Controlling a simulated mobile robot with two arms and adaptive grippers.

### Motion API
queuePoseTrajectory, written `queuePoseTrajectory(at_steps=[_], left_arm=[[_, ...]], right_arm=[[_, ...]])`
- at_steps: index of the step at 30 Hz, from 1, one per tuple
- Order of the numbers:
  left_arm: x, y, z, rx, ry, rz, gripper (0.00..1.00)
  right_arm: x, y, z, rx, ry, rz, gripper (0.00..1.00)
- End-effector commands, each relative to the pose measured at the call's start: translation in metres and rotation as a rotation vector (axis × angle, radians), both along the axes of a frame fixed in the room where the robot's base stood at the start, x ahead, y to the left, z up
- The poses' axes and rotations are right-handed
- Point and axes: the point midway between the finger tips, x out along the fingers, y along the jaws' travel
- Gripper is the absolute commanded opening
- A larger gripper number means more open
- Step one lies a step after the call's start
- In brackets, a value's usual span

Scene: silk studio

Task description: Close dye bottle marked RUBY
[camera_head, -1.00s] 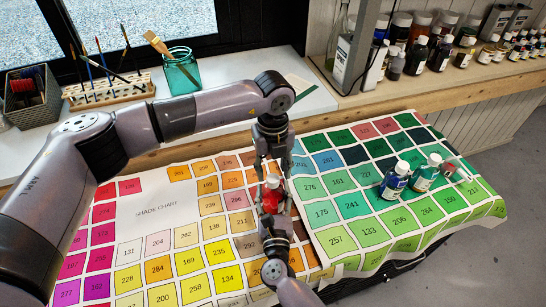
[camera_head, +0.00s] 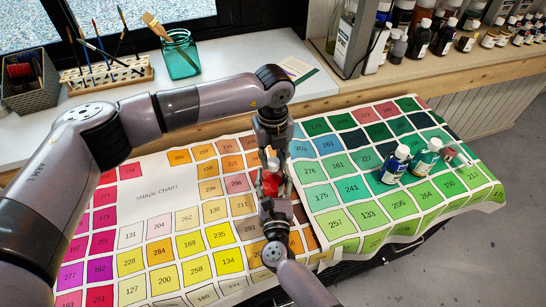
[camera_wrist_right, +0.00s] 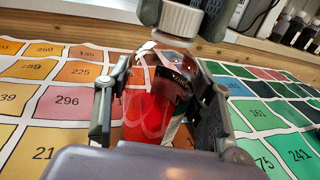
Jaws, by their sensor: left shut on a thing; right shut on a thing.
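A clear bottle of red dye (camera_head: 270,185) is upright above the colour chart, between my two grippers. In the right wrist view the bottle (camera_wrist_right: 148,112) shows red liquid, a clear shoulder and a partly hidden label that I cannot read. My right gripper (camera_head: 269,198) is shut around its body from the near side. My left gripper (camera_head: 273,158) reaches in from the far side and is shut on the pale ribbed cap (camera_wrist_right: 180,19). The cap is over the bottle's neck; I cannot tell whether it is fully seated.
The shade chart (camera_head: 150,208) covers the table. A shelf (camera_head: 400,70) of bottles is at the back right. A brush jar (camera_head: 181,58) stands on the back counter.

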Motion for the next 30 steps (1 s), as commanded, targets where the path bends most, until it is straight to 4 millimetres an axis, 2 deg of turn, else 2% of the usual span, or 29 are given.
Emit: queuePoseTrajectory(at_steps=[6,14,17,30], left_arm=[[0.0001,-0.0003,0.0002,-0.001,0.0,0.0,0.0],[0.0002,-0.0003,0.0003,-0.001,-0.001,-0.045,0.0],[0.0003,-0.0001,0.0003,-0.001,-0.001,-0.184,0.0],[0.0007,0.0001,-0.0003,0.001,0.0,-1.168,0.0]], right_arm=[[-0.0001,0.0003,0.0,0.0,0.0,0.001,0.0],[-0.0001,0.0003,0.0,0.0,0.0,0.001,0.0],[-0.0001,0.0004,0.0,0.0,0.0,0.001,0.0],[-0.0001,0.0003,-0.0001,0.0,0.0,0.001,0.0]])
